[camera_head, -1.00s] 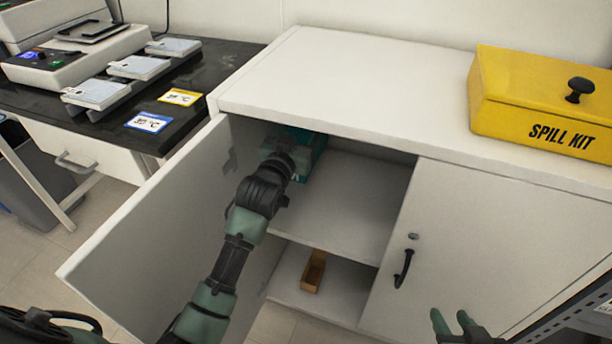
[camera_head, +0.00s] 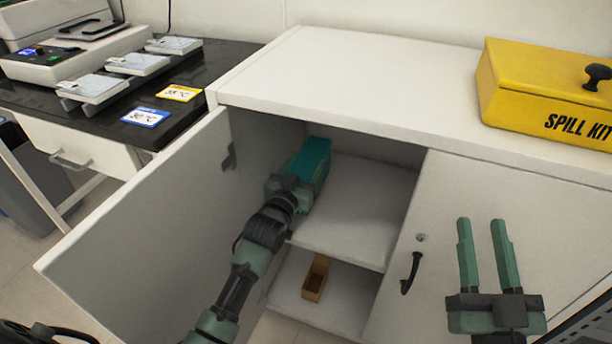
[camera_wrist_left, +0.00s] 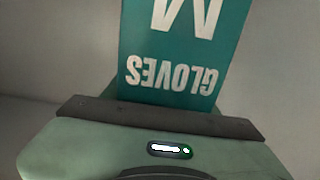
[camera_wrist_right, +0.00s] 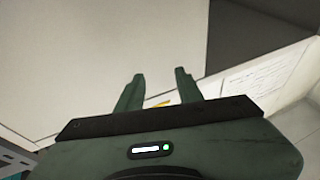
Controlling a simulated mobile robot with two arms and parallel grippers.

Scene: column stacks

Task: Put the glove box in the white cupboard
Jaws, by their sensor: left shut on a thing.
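The teal glove box (camera_head: 313,161) is inside the white cupboard (camera_head: 340,105), over the upper shelf at its left side. The left wrist view shows its face (camera_wrist_left: 180,50) with "GLOVES" and "M" upside down. My left gripper (camera_head: 290,186) is shut on the near end of the glove box; its fingertips are mostly hidden. I cannot tell whether the box touches the shelf (camera_head: 350,215). The cupboard's left door (camera_head: 140,220) stands open. My right gripper (camera_head: 485,255) is open and empty in front of the closed right door (camera_head: 500,200); it also shows in the right wrist view (camera_wrist_right: 155,90).
A small brown box (camera_head: 316,278) sits on the lower shelf. A yellow spill kit (camera_head: 545,95) stands on the cupboard top. A black bench (camera_head: 120,125) with lab devices is at the left. The upper shelf right of the glove box is clear.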

